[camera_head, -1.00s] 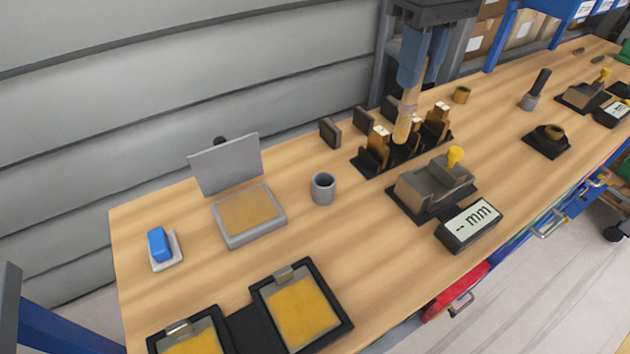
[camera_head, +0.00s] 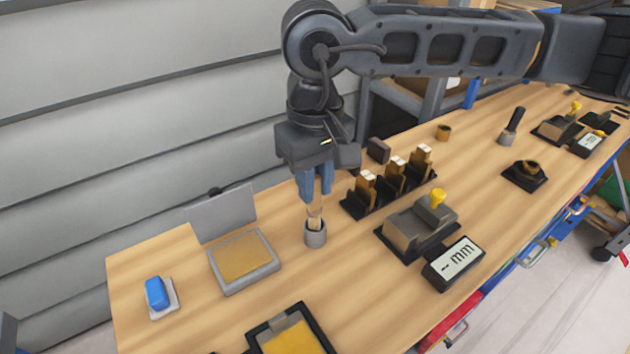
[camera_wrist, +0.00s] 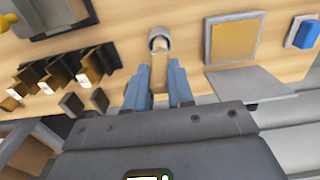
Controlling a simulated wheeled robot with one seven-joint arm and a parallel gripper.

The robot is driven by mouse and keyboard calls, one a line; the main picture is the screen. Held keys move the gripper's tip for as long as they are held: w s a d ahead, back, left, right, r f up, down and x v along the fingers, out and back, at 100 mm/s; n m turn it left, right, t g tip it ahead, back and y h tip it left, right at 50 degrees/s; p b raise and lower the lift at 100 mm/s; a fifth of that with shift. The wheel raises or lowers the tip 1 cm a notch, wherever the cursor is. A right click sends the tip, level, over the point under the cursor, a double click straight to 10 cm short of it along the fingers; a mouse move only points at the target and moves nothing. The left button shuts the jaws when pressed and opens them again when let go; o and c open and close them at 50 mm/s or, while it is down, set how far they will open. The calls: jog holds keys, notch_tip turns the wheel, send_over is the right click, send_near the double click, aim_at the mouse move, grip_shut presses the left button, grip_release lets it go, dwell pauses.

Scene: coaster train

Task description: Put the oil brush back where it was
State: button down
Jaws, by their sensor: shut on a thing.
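The oil brush (camera_head: 314,219) is a light wooden stick held upright between the blue fingers of my gripper (camera_head: 314,200). Its lower end is at the mouth of the small grey cup (camera_head: 315,236) on the bench; I cannot tell how deep inside it is. In the wrist view the brush (camera_wrist: 159,72) lies between the two blue fingertips (camera_wrist: 159,88), and the grey cup (camera_wrist: 159,38) is just beyond its end. My gripper is shut on the brush. The upper part of the brush is hidden by the fingers.
A grey box with a raised lid and yellow pad (camera_head: 245,257) stands left of the cup. A black rack with several brown blocks (camera_head: 390,187) stands close on the right. A digital gauge (camera_head: 455,263) lies at the front right. Bare wood lies in front of the cup.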

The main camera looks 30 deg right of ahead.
jog(key=shift+f, duration=0.6)
jog(key=shift+f+b, duration=0.2)
jog(key=shift+b, duration=0.1)
jog(key=c, duration=1)
grip_release()
jog(key=shift+r, duration=0.15)
jog(key=shift+r+p, duration=0.2)
jog(key=shift+p, duration=0.25)
notch_tip(320, 180, up, 12)
jog(key=b, duration=0.2)
jog(key=shift+f+b, duration=0.15)
jog(key=shift+b, duration=0.15)
